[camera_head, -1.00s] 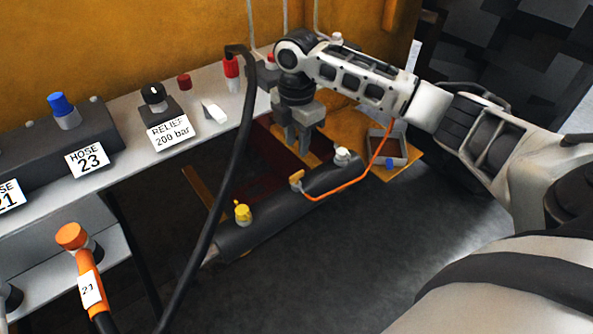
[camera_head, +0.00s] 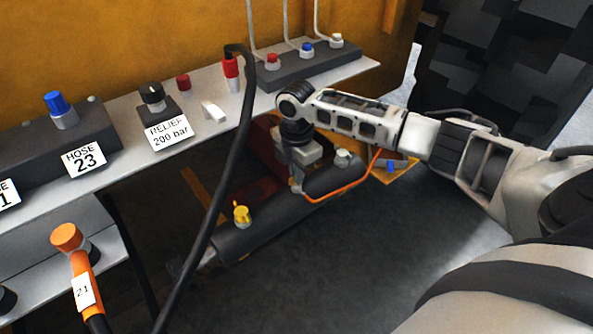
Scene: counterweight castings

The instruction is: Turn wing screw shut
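A dark cylinder (camera_head: 258,232) lies below the shelf. A yellow knob with a small upright wing (camera_head: 241,214) stands on its left part. A white-capped fitting (camera_head: 343,158) sits near its right end. An orange cord (camera_head: 350,186) runs along the cylinder's right part up to my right gripper (camera_head: 297,187). My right gripper points down at the cylinder's middle, between the yellow knob and the white cap. Its fingertips cover the spot where the cord ends, so I cannot tell whether they hold anything. My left gripper is out of view.
A black hose (camera_head: 225,165) with a red connector hangs in front of the cylinder. The shelf (camera_head: 122,118) above carries a relief knob (camera_head: 153,97), a blue knob (camera_head: 58,104) and a block with several fittings (camera_head: 300,68). An orange hose fitting (camera_head: 68,238) stands lower left.

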